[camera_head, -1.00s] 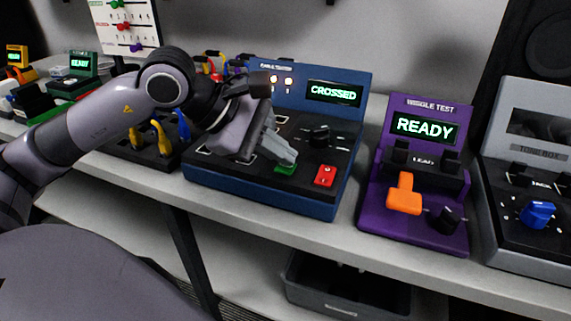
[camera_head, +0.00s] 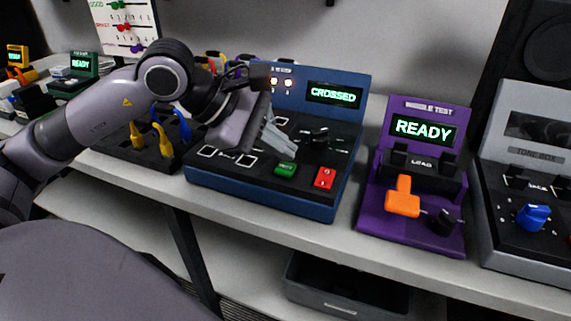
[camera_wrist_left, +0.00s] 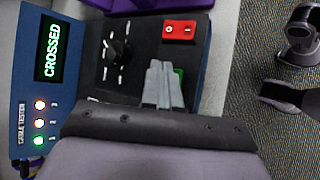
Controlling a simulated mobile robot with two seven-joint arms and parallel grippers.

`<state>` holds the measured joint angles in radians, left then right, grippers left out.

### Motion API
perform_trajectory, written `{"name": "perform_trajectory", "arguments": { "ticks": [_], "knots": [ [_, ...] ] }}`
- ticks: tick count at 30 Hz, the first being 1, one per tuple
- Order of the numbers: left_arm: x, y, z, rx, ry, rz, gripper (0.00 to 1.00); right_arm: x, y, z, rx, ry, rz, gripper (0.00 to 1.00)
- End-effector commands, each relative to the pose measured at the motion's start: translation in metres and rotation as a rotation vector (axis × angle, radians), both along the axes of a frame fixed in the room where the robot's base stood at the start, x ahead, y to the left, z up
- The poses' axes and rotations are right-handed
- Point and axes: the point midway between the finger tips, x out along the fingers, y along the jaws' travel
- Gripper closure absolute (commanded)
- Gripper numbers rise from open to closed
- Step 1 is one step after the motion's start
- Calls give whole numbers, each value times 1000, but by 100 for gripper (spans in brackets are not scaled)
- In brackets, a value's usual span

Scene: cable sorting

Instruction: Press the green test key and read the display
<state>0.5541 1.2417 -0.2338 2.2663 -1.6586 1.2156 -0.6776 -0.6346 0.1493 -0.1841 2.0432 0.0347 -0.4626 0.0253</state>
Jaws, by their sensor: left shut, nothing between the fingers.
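The blue cable tester (camera_head: 262,196) stands on the bench in the middle of the head view. Its display (camera_head: 334,94) reads "CROSSED" in green letters, and the same display (camera_wrist_left: 50,52) shows in the left wrist view. The green test key (camera_head: 286,169) is on the tester's front, left of a red switch (camera_head: 324,178). In the wrist view the key (camera_wrist_left: 179,76) is partly hidden behind the fingers. My left gripper (camera_head: 290,152) is shut and empty, with its fingertips just above and behind the key, apart from it. My right gripper is not in view.
A black knob (camera_head: 320,136) is on the tester's panel near my fingers. A purple wiggle tester (camera_head: 375,215) reading "READY" and a grey tone box (camera_head: 525,258) stand to the right. A holder with yellow and blue cables (camera_head: 160,140) is to the left.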

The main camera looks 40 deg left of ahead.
Motion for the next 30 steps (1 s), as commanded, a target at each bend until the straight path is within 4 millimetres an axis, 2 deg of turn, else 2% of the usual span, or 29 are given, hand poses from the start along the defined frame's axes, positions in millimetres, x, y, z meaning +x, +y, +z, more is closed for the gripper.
{"name": "perform_trajectory", "arguments": {
  "ticks": [15,30],
  "knots": [
    [0,0,49,0,-2,-1,100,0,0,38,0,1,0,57],
    [0,0,49,0,0,0,100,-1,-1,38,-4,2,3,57]
  ]
}}
